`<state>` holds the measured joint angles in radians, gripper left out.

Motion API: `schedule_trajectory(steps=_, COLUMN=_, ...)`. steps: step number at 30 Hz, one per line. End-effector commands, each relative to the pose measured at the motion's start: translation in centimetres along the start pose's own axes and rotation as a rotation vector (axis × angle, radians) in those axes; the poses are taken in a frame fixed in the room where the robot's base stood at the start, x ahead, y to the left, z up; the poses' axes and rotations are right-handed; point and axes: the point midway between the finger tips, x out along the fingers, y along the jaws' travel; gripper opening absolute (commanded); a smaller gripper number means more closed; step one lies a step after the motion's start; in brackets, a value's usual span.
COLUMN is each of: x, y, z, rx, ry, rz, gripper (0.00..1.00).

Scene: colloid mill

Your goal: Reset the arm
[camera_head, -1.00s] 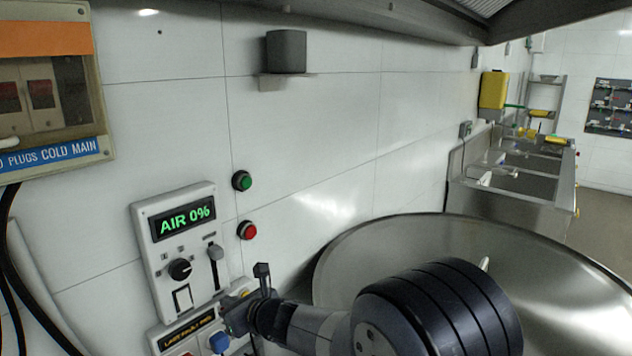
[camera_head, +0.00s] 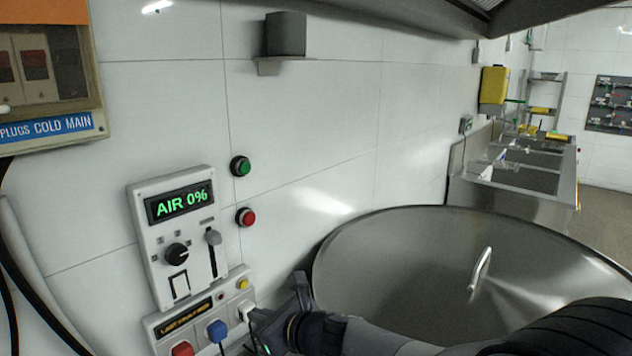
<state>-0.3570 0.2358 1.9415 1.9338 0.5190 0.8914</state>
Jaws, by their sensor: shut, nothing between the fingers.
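My gripper (camera_head: 258,325) is in the lower middle of the head view, at the end of my dark arm, which comes in from the lower right. It is shut with nothing visible in it. Its tip is just right of the lower socket panel (camera_head: 160,329), near a white plug; I cannot tell whether they touch. The control panel (camera_head: 150,252) above reads "AIR 0%" and has a black knob (camera_head: 177,253), a slider (camera_head: 212,240) and a rocker switch.
A large round steel lid (camera_head: 400,250) with a handle (camera_head: 481,270) lies right of my gripper. Green (camera_head: 240,166) and red (camera_head: 245,217) buttons are on the wall. A breaker box (camera_head: 45,75) with black cables hangs at left. A steel sink (camera_head: 515,165) stands far right.

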Motion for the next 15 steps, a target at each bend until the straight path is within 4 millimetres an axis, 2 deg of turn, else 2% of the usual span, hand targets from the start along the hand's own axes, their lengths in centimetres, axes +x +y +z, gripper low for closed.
schedule_trajectory(steps=6, x=-1.7, y=0.5, z=-0.8, rx=-0.176, ry=0.049, rz=0.025, gripper=0.00)
schedule_trajectory(steps=15, x=-2.8, y=0.9, z=-1.6, rx=-0.295, ry=0.085, rz=0.047, gripper=0.00)
